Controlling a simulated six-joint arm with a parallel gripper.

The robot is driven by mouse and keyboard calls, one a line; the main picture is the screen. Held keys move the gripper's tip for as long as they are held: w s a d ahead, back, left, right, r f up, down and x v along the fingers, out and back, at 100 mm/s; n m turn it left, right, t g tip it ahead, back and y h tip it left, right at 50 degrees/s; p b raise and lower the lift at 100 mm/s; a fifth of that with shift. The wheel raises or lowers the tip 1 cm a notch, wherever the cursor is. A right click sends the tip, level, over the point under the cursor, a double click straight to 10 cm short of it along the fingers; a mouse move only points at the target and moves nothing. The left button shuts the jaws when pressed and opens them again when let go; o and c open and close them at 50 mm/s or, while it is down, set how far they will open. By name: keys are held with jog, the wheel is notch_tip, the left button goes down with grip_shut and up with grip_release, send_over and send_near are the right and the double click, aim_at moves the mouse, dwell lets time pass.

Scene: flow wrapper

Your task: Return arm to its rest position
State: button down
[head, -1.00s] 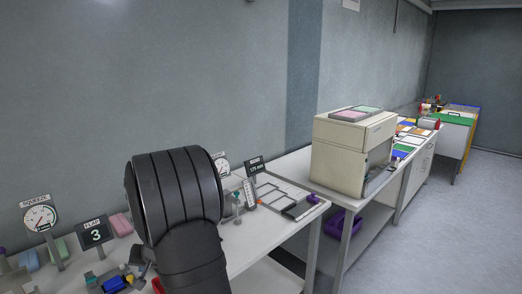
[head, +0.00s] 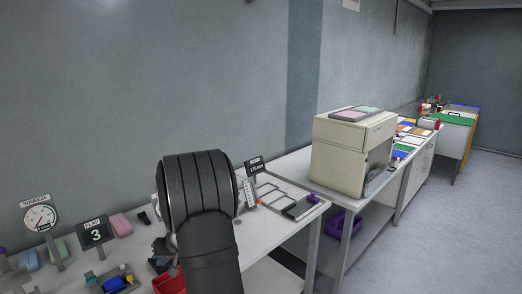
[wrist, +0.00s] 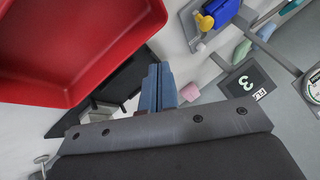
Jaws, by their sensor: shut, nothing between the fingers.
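My black arm (head: 205,215) rises at the lower middle of the head view, over the near table. My gripper (wrist: 159,85) shows in the wrist view as two blue-grey fingers pressed together, with nothing between them. In the head view the fingers cannot be made out behind the arm. In the wrist view a red tray (wrist: 75,95) fills the upper left, beside the fingers and apart from them. The tray also shows in part in the head view (head: 170,284), left of the arm.
A gauge sign (head: 40,217) and a "FLAP 3" sign (head: 95,233) stand at the left. A blue-and-yellow device (head: 117,281) sits in front of them. A beige machine (head: 350,155) stands on the right table. A purple bin (head: 345,223) is below. Open floor lies at right.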

aim_at(130, 276)
jog(key=v, duration=0.6)
jog(key=c, duration=1.3)
grip_release()
jog(key=s+a+r+t+h, duration=0.1)
jog(key=s+a+r+h, duration=0.4)
jog(key=s+a+r, duration=0.45)
jog(key=shift+n+t, duration=0.4)
jog(key=x, duration=1.2)
jog(key=a+x, duration=0.1)
jog(key=x, duration=0.5)
jog(key=shift+w+a+f, duration=0.1)
jog(key=shift+w+a, duration=0.05)
jog(key=shift+w, duration=0.1)
jog(key=shift+c, duration=0.4)
grip_shut()
